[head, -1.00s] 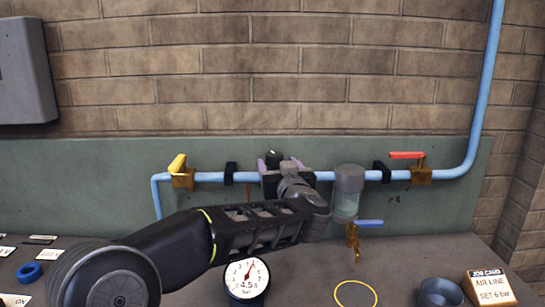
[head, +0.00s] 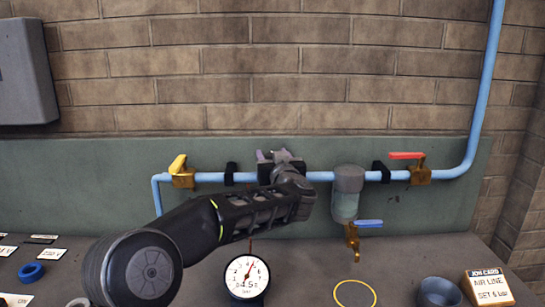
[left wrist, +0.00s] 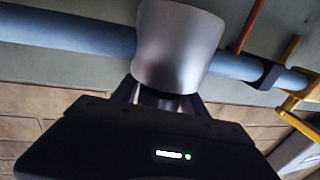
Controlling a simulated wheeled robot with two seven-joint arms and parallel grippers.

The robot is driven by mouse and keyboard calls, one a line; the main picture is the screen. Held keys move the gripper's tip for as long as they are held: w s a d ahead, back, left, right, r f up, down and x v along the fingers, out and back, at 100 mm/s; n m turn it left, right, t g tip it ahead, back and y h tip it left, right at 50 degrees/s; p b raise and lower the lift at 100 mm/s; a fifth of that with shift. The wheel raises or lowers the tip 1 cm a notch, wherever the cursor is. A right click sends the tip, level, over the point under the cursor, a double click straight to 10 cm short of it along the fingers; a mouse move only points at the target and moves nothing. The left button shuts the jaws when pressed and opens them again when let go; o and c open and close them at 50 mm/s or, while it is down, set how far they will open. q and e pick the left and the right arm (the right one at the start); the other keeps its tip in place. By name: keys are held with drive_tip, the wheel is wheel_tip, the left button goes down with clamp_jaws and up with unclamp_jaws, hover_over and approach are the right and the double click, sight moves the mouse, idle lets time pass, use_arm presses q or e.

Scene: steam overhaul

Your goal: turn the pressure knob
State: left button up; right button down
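The pressure knob is hidden behind my left gripper in the head view. My left gripper (head: 276,157) is at the regulator on the blue pipe, its fingertips around the knob's place. In the left wrist view, which is turned over, the grey regulator body (left wrist: 180,50) fills the upper middle. The gripper's fingers (left wrist: 162,98) lie on both sides of the narrow part below it; whether they press on it I cannot tell. The round gauge (head: 247,277) below my arm shows 4.5 bar. My right gripper is not in view.
The blue pipe (head: 318,176) carries a yellow-handled valve (head: 180,172), a filter bowl (head: 346,195) with a blue-handled drain (head: 367,223), and a red-handled valve (head: 412,165).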

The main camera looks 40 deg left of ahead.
use_arm(q)
drive_tip(key=c, duration=1)
drive_tip(key=shift+r+m+t+h, duration=0.1)
drive_tip(key=shift+m+t+h, duration=0.3)
drive_tip(key=shift+t, duration=0.1)
drive_tip(key=shift+d+m+h, duration=0.1)
drive_tip(key=shift+m+h, duration=0.2)
drive_tip(key=shift+w+d+m+t+h+b, duration=0.1)
drive_tip(key=shift+m+t+h+b, duration=0.5)
drive_tip(key=shift+t+h, duration=0.3)
drive_tip(key=m+t+h+b, duration=0.1)
drive_tip(key=h+b, duration=0.1)
drive_tip(key=b, duration=0.3)
drive_tip(key=m+t+h+b, duration=0.1)
drive_tip(key=m+h+b, duration=0.1)
drive_tip(key=b, duration=0.4)
drive_tip(key=d+m+t+h+b, duration=0.1)
drive_tip(key=m+h+b, duration=0.1)
drive_tip(key=b, duration=0.3)
drive_tip(key=shift+w+f+h, duration=0.3)
drive_tip(key=shift+f+h, duration=0.05)
drive_tip(key=shift+h, duration=0.35)
drive_tip(key=shift+d+r+m+h+b, duration=0.2)
drive_tip(key=shift+m+h+b, duration=0.1)
drive_tip(key=shift+b, duration=0.5)
